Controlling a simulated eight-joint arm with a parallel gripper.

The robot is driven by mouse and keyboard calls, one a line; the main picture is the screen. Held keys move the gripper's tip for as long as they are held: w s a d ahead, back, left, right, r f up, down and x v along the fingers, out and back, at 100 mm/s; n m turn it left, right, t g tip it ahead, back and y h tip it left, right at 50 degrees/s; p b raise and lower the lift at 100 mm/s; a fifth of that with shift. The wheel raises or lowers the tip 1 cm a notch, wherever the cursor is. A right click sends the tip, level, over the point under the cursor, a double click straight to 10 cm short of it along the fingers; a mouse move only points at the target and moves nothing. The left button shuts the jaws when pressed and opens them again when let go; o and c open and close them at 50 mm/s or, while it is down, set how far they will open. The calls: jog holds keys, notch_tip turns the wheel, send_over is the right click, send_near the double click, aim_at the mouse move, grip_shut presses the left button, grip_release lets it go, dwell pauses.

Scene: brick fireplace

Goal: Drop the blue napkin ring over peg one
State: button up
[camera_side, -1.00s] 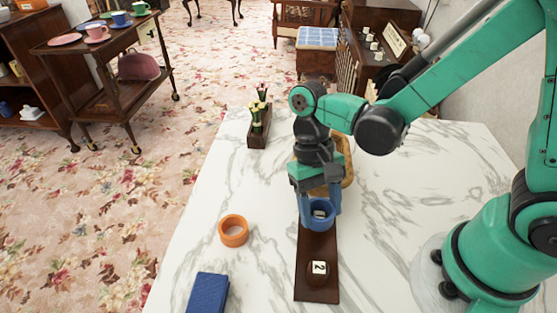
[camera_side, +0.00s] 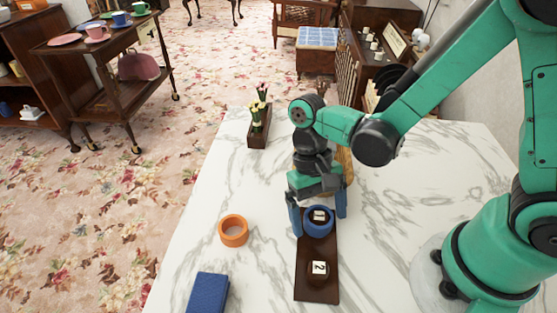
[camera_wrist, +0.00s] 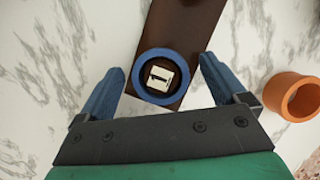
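The blue napkin ring (camera_side: 319,229) lies around a peg with a white label on the dark wooden board (camera_side: 304,282). In the wrist view the ring (camera_wrist: 139,82) encircles the white label (camera_wrist: 161,77), whose digit I cannot read clearly. A second peg (camera_side: 318,270), labelled 2, stands bare at the near end of the board. My gripper (camera_side: 319,223) is open, with one blue finger on each side of the ring. In the wrist view my gripper (camera_wrist: 160,92) shows both fingers apart from the ring.
An orange ring (camera_side: 233,231) lies on the marble table left of the board, and it shows at right in the wrist view (camera_wrist: 303,99). A folded blue cloth (camera_side: 207,293) lies at front left. A flower planter (camera_side: 259,133) stands at the back.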

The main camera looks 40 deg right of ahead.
jog(key=shift+v, duration=2.8)
jog(key=shift+d+r+t, duration=0.15)
jog(key=shift+r+t, duration=0.4)
jog(key=shift+t, duration=0.05)
jog(key=w+d+r+n+t+h, duration=0.1)
jog(key=w+d+r+n+t, duration=0.1)
jog(key=d+r+t, duration=0.4)
jog(key=d+n+t, duration=0.1)
jog(key=t, duration=0.3)
jog(key=shift+w+d, duration=0.2)
jog(key=shift+d, duration=0.15)
